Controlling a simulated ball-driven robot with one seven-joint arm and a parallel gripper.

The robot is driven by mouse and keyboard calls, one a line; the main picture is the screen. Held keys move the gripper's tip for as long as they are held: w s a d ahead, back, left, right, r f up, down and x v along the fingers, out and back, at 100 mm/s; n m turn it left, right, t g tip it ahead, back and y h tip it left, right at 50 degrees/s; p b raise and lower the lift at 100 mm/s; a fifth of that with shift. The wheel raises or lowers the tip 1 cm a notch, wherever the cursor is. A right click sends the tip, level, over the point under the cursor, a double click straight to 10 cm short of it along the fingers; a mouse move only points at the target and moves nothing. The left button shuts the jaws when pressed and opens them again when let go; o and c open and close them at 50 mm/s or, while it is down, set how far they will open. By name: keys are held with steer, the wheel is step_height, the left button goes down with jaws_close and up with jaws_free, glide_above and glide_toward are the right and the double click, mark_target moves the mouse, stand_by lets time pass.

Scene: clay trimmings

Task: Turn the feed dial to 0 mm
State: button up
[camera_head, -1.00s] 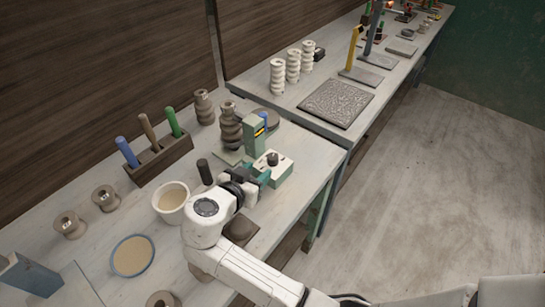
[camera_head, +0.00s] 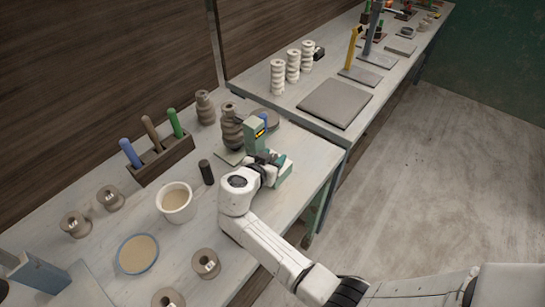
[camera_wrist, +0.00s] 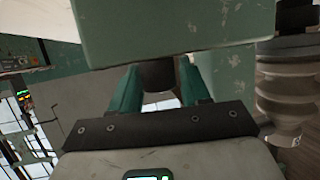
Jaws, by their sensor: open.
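In the wrist view, a dark round knob, seemingly the feed dial (camera_wrist: 158,74), sits between the two teal fingers of my gripper (camera_wrist: 159,88). The fingers are open, one on each side of it; I cannot tell whether either touches it. The dial is hidden by my gripper in the head view, and its marks cannot be read.
A dark cylinder (camera_head: 206,172) and a white bowl (camera_head: 175,203) stand left of my gripper. Ribbed brown clay pieces (camera_head: 231,125) stand close behind the machine. A tool block (camera_head: 163,158) is farther left. The bench's right edge is close to the machine.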

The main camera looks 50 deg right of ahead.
steer(key=shift+c, duration=0.4)
steer(key=c, duration=0.6)
